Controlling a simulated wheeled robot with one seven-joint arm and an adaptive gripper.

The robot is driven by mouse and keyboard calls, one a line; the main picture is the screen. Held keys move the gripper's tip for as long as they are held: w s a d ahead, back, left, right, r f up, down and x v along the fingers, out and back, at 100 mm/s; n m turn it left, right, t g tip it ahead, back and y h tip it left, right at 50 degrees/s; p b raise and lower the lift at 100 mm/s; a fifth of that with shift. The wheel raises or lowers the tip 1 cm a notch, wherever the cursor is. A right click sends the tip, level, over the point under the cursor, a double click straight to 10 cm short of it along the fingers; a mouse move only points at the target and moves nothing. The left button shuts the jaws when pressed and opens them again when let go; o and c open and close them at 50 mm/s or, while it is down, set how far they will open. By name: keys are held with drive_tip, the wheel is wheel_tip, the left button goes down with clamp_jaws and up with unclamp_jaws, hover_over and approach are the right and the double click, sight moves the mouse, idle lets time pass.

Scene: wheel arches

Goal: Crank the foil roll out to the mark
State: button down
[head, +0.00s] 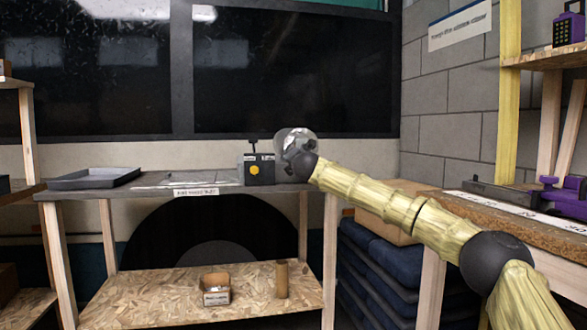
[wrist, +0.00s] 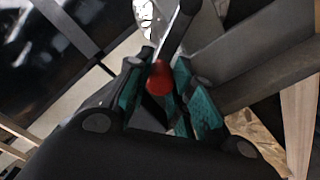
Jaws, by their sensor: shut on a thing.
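My gripper (head: 297,152) is at the right end of the grey bench in the head view, beside a small dark box. In the wrist view its teal-padded fingers (wrist: 158,88) are closed around a red knob (wrist: 159,77), which sits at the end of a dark crank arm (wrist: 178,30). Shiny crumpled foil (wrist: 147,18) shows at the top of the wrist view, close to the crank. In the head view my gripper hides the knob and crank. A pale, flat strip (head: 185,180) lies on the bench top left of the box; I cannot make out a mark on it.
The dark box (head: 257,170) has a yellow dot and a lever on top. A grey tray (head: 94,178) sits at the bench's left. The lower shelf (head: 150,298) holds a small carton (head: 216,290) and a brown cylinder (head: 281,280). Another worktop (head: 530,229) is at right.

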drive_tip(key=shift+s+a+r+m, duration=0.1)
drive_tip(key=shift+a+m, duration=0.3)
drive_tip(key=shift+r, duration=0.1)
drive_tip(key=c, duration=1.2)
unclamp_jaws()
drive_tip(key=shift+a, duration=0.1)
drive_tip(key=shift+d+r, duration=0.1)
drive_tip(key=shift+d, duration=0.15)
